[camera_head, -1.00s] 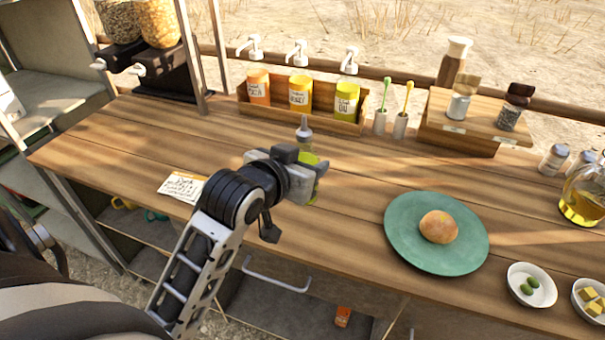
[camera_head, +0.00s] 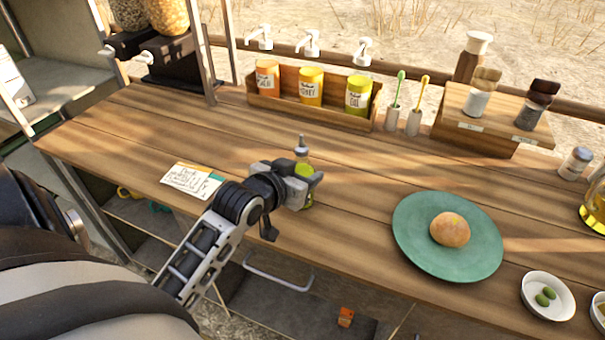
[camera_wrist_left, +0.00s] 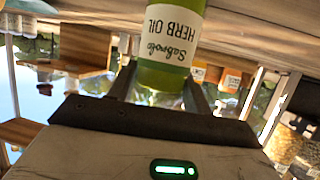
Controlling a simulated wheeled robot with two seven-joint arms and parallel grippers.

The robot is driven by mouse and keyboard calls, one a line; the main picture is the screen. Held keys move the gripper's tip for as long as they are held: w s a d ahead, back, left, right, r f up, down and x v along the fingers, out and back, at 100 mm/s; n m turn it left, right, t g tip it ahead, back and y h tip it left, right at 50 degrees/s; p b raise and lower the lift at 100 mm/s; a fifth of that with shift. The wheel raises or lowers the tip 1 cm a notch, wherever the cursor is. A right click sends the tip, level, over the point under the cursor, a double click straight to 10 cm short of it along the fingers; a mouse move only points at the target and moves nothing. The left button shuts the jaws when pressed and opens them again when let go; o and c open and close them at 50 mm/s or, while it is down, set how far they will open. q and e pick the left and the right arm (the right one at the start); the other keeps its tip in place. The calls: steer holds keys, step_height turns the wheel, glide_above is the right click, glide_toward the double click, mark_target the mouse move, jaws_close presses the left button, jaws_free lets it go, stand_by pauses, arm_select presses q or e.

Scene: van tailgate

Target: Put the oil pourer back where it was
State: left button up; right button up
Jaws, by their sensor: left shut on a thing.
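The oil pourer (camera_head: 304,169) is a small green bottle with a grey pointed spout. It stands upright over the middle of the wooden counter, left of the green plate. My left gripper (camera_head: 308,184) is shut on it from the left and hides part of its body. In the left wrist view the bottle (camera_wrist_left: 165,77) is between the fingers, and its white label reads "HERB OIL". I cannot tell whether its base touches the counter. My right gripper is not in view.
Behind is a wooden box (camera_head: 283,105) with several labelled jars. A wooden riser (camera_head: 480,140) with shakers stands at the back right. A green plate (camera_head: 415,253) with a bun lies right of the gripper. A note card (camera_head: 190,180) lies to the left. Counter between plate and box is clear.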

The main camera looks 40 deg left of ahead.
arm_select(q)
steer(key=shift+f, duration=0.1)
steer(key=o, duration=1.2)
steer(key=shift+c, duration=0.2)
